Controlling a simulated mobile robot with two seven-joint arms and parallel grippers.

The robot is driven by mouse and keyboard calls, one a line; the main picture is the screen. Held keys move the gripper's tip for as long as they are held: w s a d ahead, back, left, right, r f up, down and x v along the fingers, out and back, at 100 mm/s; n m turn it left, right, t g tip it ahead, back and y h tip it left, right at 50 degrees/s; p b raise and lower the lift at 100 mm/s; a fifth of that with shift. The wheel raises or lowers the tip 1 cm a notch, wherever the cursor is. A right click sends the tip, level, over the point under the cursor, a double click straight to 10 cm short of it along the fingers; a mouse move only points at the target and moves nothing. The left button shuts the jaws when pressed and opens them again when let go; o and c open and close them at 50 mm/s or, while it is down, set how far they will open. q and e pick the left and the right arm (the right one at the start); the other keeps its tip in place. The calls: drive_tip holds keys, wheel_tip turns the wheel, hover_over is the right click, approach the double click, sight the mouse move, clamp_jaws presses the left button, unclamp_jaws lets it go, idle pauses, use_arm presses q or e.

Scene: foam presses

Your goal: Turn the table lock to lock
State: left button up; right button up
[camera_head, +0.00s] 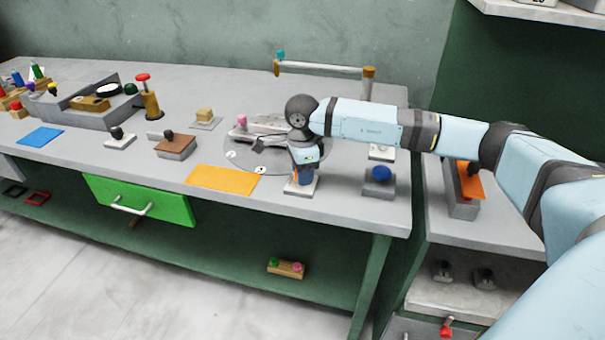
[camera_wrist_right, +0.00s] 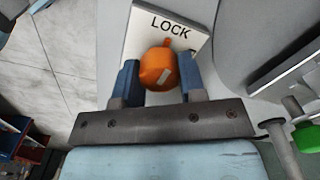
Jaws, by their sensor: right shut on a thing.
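The table lock is an orange knob (camera_wrist_right: 158,70) on a white plate (camera_wrist_right: 140,30) marked LOCK. In the right wrist view, a small orange tab on the knob's upper edge points toward the word, and a pale slanted stripe crosses its face. My right gripper (camera_wrist_right: 158,85) is shut on the knob, with one blue finger on each side. In the head view, my right gripper (camera_head: 302,182) points down at the white plate (camera_head: 301,191) near the table's front edge, and mostly hides the knob. My left gripper is not in view.
A round transparent disc (camera_head: 238,157) lies left of my right gripper. A blue knob on a grey block (camera_head: 379,190) stands close to its right. An orange mat (camera_head: 222,180) lies along the front edge. A post with a bar (camera_head: 320,69) stands behind my arm.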

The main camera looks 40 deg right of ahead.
drive_tip(key=shift+n, duration=0.3)
idle(0.4)
drive_tip(key=o, duration=0.9)
wheel_tip(320, 180, up, 14)
drive_tip(key=shift+f+p, duration=0.1)
drive_tip(key=shift+p, duration=0.25)
